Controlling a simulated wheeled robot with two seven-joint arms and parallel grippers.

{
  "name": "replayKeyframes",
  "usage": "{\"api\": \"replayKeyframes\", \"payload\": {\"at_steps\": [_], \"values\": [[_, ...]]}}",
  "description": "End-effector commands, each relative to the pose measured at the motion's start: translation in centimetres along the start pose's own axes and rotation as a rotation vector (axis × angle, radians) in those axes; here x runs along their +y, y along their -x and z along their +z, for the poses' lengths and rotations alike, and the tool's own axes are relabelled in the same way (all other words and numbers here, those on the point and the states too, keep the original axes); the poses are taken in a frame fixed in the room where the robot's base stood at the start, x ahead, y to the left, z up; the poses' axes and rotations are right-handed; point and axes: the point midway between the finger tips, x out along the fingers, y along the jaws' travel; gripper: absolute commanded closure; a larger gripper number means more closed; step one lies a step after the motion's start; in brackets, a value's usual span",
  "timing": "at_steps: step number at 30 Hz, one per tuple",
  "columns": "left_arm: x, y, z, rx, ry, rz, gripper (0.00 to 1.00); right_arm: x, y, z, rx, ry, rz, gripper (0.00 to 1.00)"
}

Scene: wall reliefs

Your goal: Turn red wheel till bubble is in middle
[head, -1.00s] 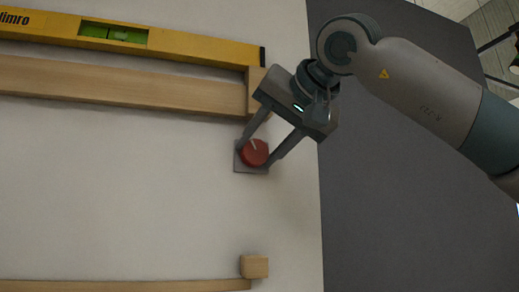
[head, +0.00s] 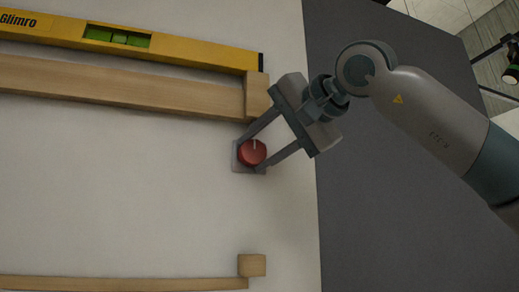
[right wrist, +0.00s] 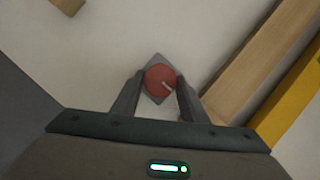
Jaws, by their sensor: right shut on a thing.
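The red wheel (head: 253,153), with a white line on its face, sits on a small grey square plate on the pale wall panel. It also shows in the right wrist view (right wrist: 160,80), between both fingers. My right gripper (head: 251,156) is shut on the wheel, one finger on each side. The yellow spirit level (head: 200,50), marked Glimro, lies along a wooden ledge (head: 130,88) and slopes down to the right. Its green vial (head: 117,37) is small; I cannot tell exactly where the bubble stands. My left gripper is not in view.
A wooden block (head: 252,265) and a thin wooden strip (head: 120,283) are low on the panel. The ledge's end block stands close above the wheel, near my right gripper. The panel left of and below the wheel is bare.

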Motion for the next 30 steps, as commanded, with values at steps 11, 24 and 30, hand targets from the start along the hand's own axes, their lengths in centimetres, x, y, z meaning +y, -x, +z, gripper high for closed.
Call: {"api": "replayKeyframes", "payload": {"at_steps": [11, 24, 30], "values": [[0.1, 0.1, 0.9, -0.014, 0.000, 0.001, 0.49, 0.0, 0.0, 0.0, 0.000, 0.000, 0.000, 0.41], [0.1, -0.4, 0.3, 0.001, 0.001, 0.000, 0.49, 0.1, 1.2, 0.0, 0.001, 0.001, 0.001, 0.41], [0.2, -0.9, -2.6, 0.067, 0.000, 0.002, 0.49, 0.1, 3.9, 0.0, 0.003, 0.001, -0.002, 0.41]]}}
